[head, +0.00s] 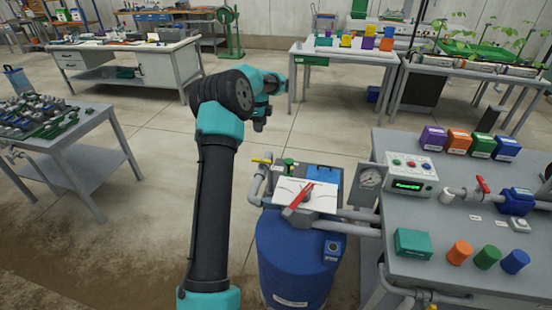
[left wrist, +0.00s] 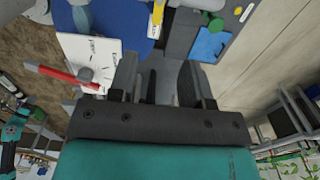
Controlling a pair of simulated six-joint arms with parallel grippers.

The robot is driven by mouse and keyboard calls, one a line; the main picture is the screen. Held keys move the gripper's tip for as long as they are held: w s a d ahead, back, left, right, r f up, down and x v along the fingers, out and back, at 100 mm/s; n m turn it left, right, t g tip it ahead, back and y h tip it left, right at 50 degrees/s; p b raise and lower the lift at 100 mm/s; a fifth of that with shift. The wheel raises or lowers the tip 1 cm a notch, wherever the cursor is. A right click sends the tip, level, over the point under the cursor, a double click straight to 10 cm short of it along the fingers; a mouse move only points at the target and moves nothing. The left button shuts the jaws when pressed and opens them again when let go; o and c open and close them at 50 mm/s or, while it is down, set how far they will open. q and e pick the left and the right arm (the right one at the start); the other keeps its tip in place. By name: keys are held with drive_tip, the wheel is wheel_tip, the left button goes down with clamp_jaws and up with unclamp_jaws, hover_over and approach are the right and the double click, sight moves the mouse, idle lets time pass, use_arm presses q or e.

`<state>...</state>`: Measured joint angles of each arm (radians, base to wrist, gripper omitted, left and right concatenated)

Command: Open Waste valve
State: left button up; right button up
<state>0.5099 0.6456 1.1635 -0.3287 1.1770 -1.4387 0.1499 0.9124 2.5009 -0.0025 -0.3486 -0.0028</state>
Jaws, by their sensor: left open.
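A red lever (head: 297,199) lies diagonally across a white marked plate (head: 318,198) above a blue tank (head: 300,250). In the left wrist view the red lever (left wrist: 62,75) shows left of the fingers, with its pivot on the white plate (left wrist: 98,52). The plate's small lettering is unreadable, so I cannot tell whether this is the Waste valve. My left gripper (head: 260,122) hangs in the air beyond and left of the plate. In the left wrist view its fingers (left wrist: 160,82) are apart with nothing between them. My right gripper does not show.
A yellow handle (head: 262,160) and a green knob (head: 289,162) stand behind the plate. Another red handle (head: 483,185) sits on the right bench (head: 345,283), near a control box (head: 408,174). Open floor lies left.

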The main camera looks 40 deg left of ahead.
sight(262, 160)
use_arm(q)
drive_tip(key=shift+s+f, duration=0.1)
wheel_tip(262, 160, down, 17)
drive_tip(key=shift+f, duration=0.15)
idle(0.7)
clamp_jaws()
idle(0.3)
